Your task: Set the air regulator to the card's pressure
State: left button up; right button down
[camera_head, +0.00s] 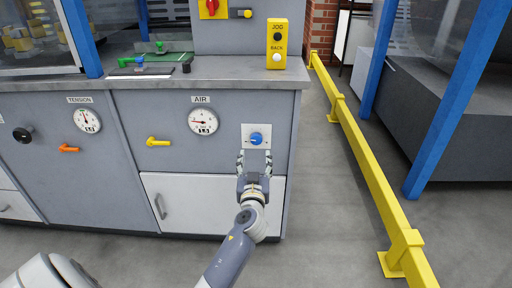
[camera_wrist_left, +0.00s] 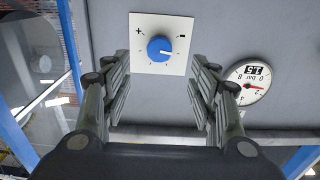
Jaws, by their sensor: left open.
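The blue air regulator knob (camera_head: 256,138) sits on a white plate (camera_head: 264,129) on the grey cabinet front, right of the AIR gauge (camera_head: 203,121). In the upside-down left wrist view, the knob (camera_wrist_left: 161,48) has a white mark pointing right, with plus and minus signs on its plate. I recognise no pressure card.
A yellow lever (camera_head: 158,142) is left of the knob, and the TENSION gauge (camera_head: 87,120) with an orange lever (camera_head: 69,149) is further left. A yellow JOG/BACK box (camera_head: 277,44) stands on the counter above. A yellow rail (camera_head: 372,160) runs along the right.

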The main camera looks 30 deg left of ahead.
aim_at(256, 141)
pick_arm(q)
jog(key=x, duration=0.9)
jog(key=shift+w+a+b, duration=0.15)
jog(key=shift+w+b, duration=0.2)
jog(key=shift+w, duration=0.05)
jog(key=shift+c, duration=0.3)
jog(key=c, duration=1)
